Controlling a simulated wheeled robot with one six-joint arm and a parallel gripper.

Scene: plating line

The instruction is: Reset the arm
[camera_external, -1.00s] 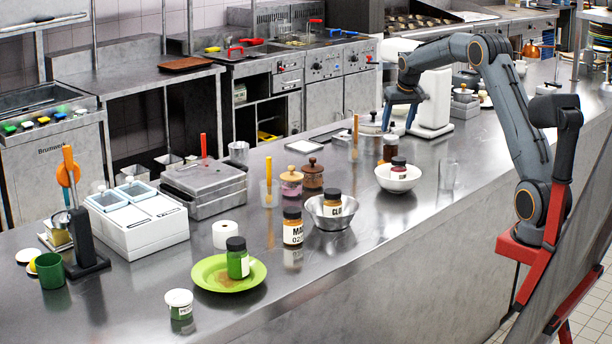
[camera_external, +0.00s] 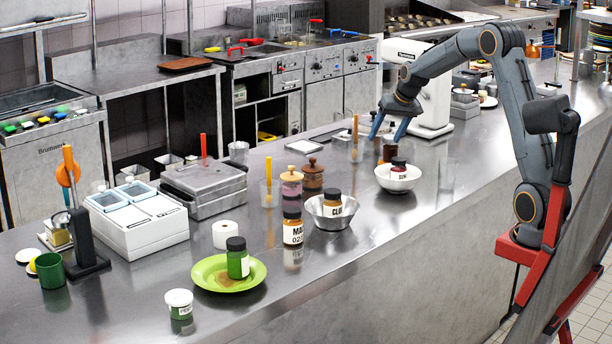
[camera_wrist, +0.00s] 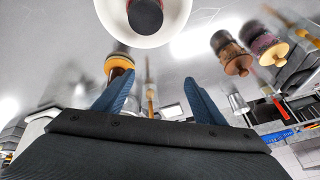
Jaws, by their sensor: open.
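My gripper (camera_external: 388,131) is open and empty above the steel counter (camera_external: 420,225), behind the white bowl (camera_external: 399,184) in the external view. Its two blue fingers point down. In the wrist view my gripper (camera_wrist: 160,95) has its fingers spread apart with nothing held between them. The white bowl also shows at the top of the wrist view (camera_wrist: 104,14), with a dark-lidded jar (camera_wrist: 146,14) in it. A brown jar (camera_external: 390,150) stands close to the fingers; in the external view they partly overlap it, and I cannot tell the exact gap.
A metal bowl (camera_external: 318,216) holds a jar, and a green plate (camera_external: 212,284) holds another. Wooden-lidded jars (camera_external: 312,175) stand left of the gripper. A white machine (camera_external: 436,95) stands behind. The counter's front right is clear.

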